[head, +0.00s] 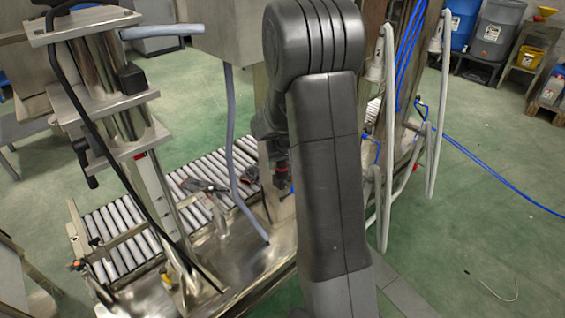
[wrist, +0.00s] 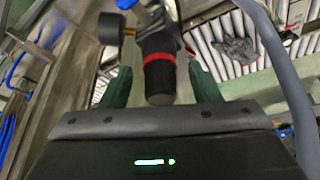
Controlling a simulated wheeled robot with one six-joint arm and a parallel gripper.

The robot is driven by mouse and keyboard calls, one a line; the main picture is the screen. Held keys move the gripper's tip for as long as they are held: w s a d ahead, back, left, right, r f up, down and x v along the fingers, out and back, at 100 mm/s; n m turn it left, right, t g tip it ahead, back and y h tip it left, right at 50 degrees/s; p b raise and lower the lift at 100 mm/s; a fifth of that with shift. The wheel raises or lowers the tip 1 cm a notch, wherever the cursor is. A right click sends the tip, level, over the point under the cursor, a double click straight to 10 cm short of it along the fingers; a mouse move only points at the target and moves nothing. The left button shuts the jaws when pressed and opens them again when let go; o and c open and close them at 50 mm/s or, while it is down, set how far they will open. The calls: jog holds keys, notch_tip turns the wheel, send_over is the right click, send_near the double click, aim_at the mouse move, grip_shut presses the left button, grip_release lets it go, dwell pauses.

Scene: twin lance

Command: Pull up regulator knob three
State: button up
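My gripper (wrist: 161,86) is open, with one dark green finger on each side of the knob. Gaps show between both fingers and the knob, so it appears ungripped.
A round black gauge (wrist: 109,28) on a brass fitting sits left of the knob. A grey hose (wrist: 281,70) passes on the right. A roller conveyor (head: 120,235) and steel frame stand left of my arm. Blue hoses (head: 500,192) run at the right.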

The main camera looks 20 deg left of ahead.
grip_shut()
jog(key=shift+r+p, duration=0.45)
jog(key=shift+r, duration=0.15)
jog(key=shift+o, duration=0.5)
grip_release()
jog(key=p+v, duration=0.2)
jog(key=v, duration=1.2)
jog(key=shift+p, duration=0.35)
jog(key=shift+f, duration=0.1)
jog(key=b+x, duration=0.2)
jog(key=x, duration=1.1)
jog(key=shift+w+f+b, duration=0.1)
jog(key=shift+f+b, duration=0.2)
jog(key=shift+b, duration=0.1)
jog(key=shift+a+f+b, duration=0.1)
jog(key=shift+f+b, duration=0.25)
jog(key=shift+f, duration=0.3)
